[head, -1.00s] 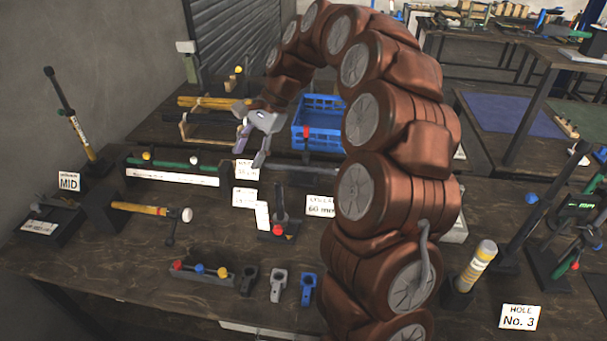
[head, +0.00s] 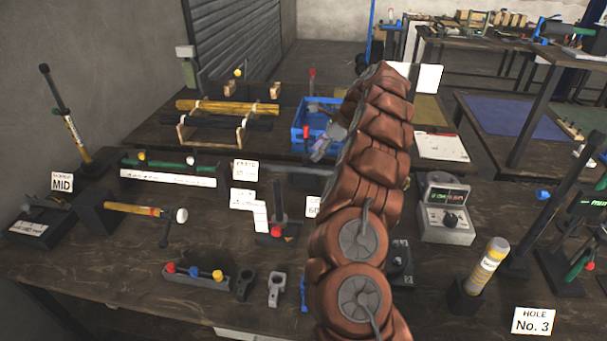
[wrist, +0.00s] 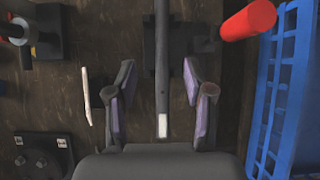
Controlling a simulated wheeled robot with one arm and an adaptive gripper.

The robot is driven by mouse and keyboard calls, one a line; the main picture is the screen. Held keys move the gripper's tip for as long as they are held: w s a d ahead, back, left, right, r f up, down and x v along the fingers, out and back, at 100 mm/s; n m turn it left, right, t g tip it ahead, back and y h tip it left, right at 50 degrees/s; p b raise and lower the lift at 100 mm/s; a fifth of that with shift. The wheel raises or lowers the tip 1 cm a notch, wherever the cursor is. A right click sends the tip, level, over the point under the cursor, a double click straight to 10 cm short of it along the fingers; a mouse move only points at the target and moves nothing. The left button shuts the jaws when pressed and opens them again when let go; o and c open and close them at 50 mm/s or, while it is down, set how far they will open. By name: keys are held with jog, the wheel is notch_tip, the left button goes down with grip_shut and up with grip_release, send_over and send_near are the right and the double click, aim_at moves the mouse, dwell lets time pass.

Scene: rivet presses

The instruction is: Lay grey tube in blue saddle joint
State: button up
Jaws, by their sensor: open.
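In the wrist view a long grey tube (wrist: 162,70) with a pale end runs between the two fingers of my gripper (wrist: 158,82). The fingers are open, one on each side of the tube, with gaps on both sides. A dark block (wrist: 150,50) shows under the tube. In the head view my gripper (head: 321,150) is in front of the blue crate, partly hidden by my arm. A grey bar (head: 285,171) below it appears to be the tube. The blue saddle joint (head: 303,294) stands at the table's front, mostly hidden behind my arm.
Grey (head: 275,290) and black (head: 244,286) joints stand left of the blue one. The blue crate (wrist: 268,110) is close on the right in the wrist view, with a red cylinder (wrist: 248,19) beside it. A white card (wrist: 86,95) stands left of my fingers.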

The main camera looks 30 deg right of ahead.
aim_at(304, 171)
jog(key=shift+d+f, duration=0.2)
jog(key=shift+d, duration=0.05)
jog(key=shift+f, duration=0.2)
jog(key=shift+p+x, duration=1.1)
jog(key=shift+x, duration=2.6)
jog(key=shift+c, duration=0.3)
grip_shut()
